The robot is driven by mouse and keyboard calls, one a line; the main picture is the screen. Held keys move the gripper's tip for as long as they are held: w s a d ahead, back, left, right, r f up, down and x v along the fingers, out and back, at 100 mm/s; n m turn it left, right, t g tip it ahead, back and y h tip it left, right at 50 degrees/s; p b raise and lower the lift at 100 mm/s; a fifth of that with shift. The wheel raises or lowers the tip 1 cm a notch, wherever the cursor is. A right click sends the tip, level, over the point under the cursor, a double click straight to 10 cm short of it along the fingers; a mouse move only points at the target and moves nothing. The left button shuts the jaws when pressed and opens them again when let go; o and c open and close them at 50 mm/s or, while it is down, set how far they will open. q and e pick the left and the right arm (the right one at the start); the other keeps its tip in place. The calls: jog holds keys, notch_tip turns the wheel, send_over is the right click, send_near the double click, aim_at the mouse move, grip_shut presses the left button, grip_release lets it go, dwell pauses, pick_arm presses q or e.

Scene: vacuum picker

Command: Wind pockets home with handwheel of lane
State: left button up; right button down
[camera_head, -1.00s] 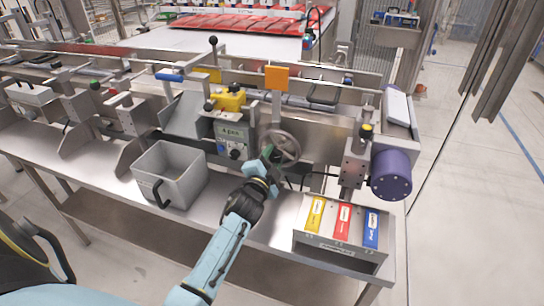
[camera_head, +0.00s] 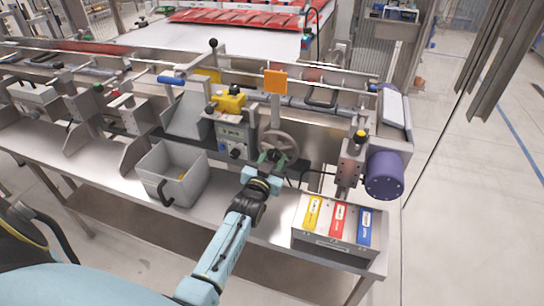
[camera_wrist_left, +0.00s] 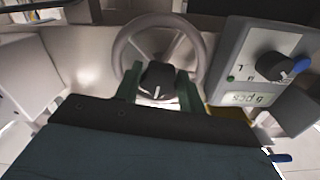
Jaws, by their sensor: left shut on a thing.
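The grey spoked handwheel (camera_head: 293,138) stands on the front of the lane, below an orange plate (camera_head: 275,81). It fills the upper middle of the left wrist view, where its rim (camera_wrist_left: 122,47) shows. A black knob (camera_wrist_left: 157,78) on the wheel lies between the green fingers of my left gripper (camera_wrist_left: 158,92). My left gripper (camera_head: 268,160) is shut on this knob at the wheel's lower side in the head view. The fingers hide part of the lower rim. My right gripper is not in view.
A control box (camera_head: 232,134) with a dial and display stands just left of the wheel. A grey bin (camera_head: 160,182) with a small yellow item inside is on the bench. A box with yellow, red and blue labels (camera_head: 324,243) and a purple motor (camera_head: 384,176) are at right.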

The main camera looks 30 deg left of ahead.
pick_arm(q)
jog(key=shift+n+p, duration=0.35)
jog(key=shift+n, duration=0.65)
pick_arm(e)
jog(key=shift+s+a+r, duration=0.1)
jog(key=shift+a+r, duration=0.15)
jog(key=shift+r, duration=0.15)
pick_arm(q)
jog(key=shift+d, duration=0.1)
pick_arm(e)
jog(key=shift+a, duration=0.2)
pick_arm(q)
jog(key=o, duration=1)
jog(key=shift+c, duration=0.2)
jog(key=shift+s, duration=0.1)
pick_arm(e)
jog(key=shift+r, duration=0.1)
pick_arm(q)
jog(key=shift+s+d, duration=0.1)
jog(key=shift+s, duration=0.25)
jog(key=p+v, duration=0.2)
jog(key=v, duration=1)
jog(key=shift+s, duration=0.25)
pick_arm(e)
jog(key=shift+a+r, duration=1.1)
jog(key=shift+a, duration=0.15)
pick_arm(q)
jog(key=shift+d, duration=0.15)
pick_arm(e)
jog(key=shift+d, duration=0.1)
